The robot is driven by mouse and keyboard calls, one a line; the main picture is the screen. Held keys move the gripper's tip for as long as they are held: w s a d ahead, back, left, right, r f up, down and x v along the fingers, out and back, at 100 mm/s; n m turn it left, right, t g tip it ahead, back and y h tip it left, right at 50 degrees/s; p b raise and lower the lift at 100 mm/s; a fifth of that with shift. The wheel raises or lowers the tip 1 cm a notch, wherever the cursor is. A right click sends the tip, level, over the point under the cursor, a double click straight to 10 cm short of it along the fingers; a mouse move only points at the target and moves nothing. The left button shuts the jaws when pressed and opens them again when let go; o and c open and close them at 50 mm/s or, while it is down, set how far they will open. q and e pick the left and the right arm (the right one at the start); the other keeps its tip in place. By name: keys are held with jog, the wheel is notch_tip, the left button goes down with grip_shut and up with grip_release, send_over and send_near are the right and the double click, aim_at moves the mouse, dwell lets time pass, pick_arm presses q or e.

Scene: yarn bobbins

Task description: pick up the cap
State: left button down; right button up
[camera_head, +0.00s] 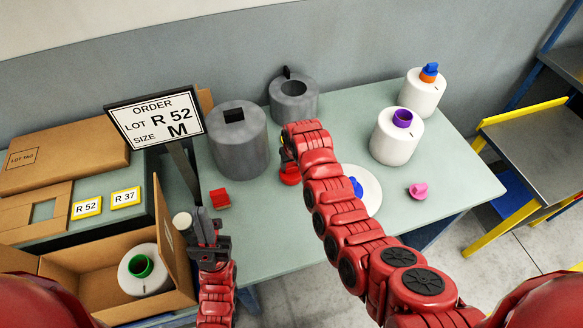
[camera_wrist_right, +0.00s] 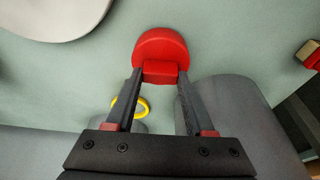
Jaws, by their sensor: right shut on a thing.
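A red cap (camera_wrist_right: 160,45) with a round base and a raised block lies on the green table, between the fingertips of my right gripper (camera_wrist_right: 158,78) in the wrist view. The gripper is shut on its raised block. In the head view the red cap (camera_head: 290,176) shows beside my right arm's end, which largely hides the fingers. A pink cap (camera_head: 419,190) lies at the table's right. A blue cap (camera_head: 356,186) is partly behind my right arm. My left gripper (camera_head: 197,218) is by the open box; its jaw opening is unclear.
Two grey cylinders (camera_head: 238,145) stand at the back. White bobbins (camera_head: 395,140) stand at the right, and one with a green core (camera_head: 145,272) lies in the open box (camera_head: 85,262). An order sign (camera_head: 155,118) stands at the left. A red block (camera_head: 219,198) lies near my left gripper.

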jog(key=shift+r+b, duration=0.3)
jog(key=shift+b, duration=0.05)
jog(key=shift+r+b, duration=0.7)
jog(key=shift+r, duration=0.05)
jog(key=s+d+r+p, duration=0.1)
jog(key=s+d+p, duration=0.1)
jog(key=s, duration=0.5)
jog(key=s+d+r+p, duration=0.1)
jog(key=s+d+p, duration=0.1)
jog(key=s, duration=0.6)
jog(key=shift+s+d, duration=0.2)
jog(key=shift+d, duration=0.25)
jog(key=shift+d, duration=0.1)
